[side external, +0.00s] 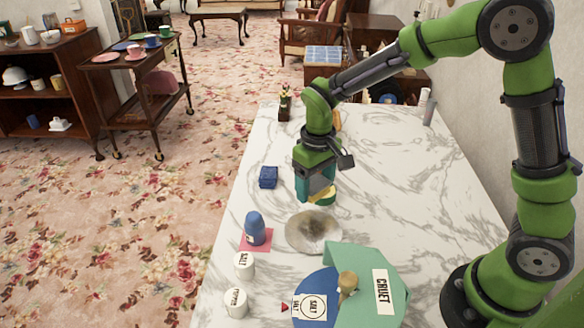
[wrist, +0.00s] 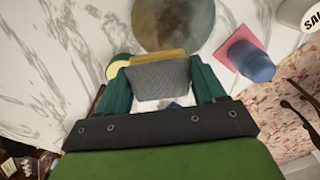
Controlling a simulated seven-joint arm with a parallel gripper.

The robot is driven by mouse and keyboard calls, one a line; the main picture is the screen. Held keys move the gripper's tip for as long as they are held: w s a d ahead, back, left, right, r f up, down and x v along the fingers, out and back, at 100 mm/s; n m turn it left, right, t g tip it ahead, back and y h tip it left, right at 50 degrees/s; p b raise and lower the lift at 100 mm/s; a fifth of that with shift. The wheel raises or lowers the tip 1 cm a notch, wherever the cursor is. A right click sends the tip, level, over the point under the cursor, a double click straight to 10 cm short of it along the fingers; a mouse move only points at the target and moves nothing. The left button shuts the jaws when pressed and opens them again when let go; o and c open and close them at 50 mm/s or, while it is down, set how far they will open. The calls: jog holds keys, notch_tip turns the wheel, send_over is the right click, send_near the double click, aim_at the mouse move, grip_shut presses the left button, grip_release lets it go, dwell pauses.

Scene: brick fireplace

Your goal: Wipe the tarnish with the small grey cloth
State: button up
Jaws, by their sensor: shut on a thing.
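A round silver-grey plate (side external: 313,241) with brownish tarnish lies on the marble table; it also shows at the top of the wrist view (wrist: 172,22). My gripper (side external: 316,190) is just behind the plate in the side view, pointing down. In the wrist view its two teal fingers (wrist: 163,82) are shut on the small grey cloth (wrist: 160,75), which has a yellow strip along its far edge. The cloth's edge lies near the plate's rim in that view; I cannot tell whether they touch. The cloth is mostly hidden in the side view.
A green-and-yellow round thing (wrist: 118,65) is close beside my gripper. A blue bottle (side external: 255,228) stands on a pink square left of the plate. A folded blue thing (side external: 268,177), two white shakers (side external: 243,265) and a green-and-blue cruet holder (side external: 362,262) are around it.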

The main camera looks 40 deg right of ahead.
aim_at(315, 218)
jog(key=shift+f, duration=3.65)
jog(key=shift+s+a+f, duration=0.15)
jog(key=shift+s+a, duration=0.05)
jog(key=shift+s, duration=0.05)
jog(key=shift+s+a, duration=2.65)
jog(key=shift+w+d, duration=2.8)
jog(key=shift+w, duration=0.05)
jog(key=shift+d, duration=0.25)
jog(key=shift+s+a, duration=2.8)
jog(key=shift+a, duration=0.05)
jog(key=shift+w+d, duration=2.75)
jog(key=shift+d, duration=0.05)
jog(key=shift+r, duration=4)
jog(key=shift+w+a+f, duration=0.1)
